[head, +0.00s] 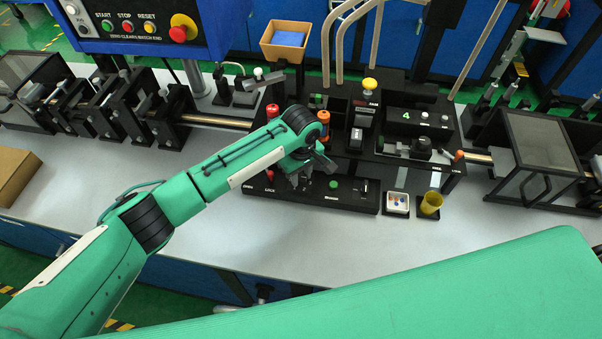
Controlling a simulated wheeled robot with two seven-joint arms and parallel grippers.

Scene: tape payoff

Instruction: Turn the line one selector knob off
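My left arm reaches in from the lower left, and my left gripper (308,174) is over the front left part of the black fixture (385,160). The gripper is small and dark against the black fixture, so I cannot tell whether it is open or shut, or whether it touches anything. A low front panel (345,200) lies just below and right of it, with a green button (333,184) and small dark controls. I cannot make out which control is the line one selector knob, or its position; my gripper may hide it. My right gripper is not in view.
A blue control box (140,35) with a red emergency stop (184,28) stands at the upper left. A small white tray (397,204) and a yellow cup (431,204) stand right of the panel. The grey bench (250,235) in front is clear.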

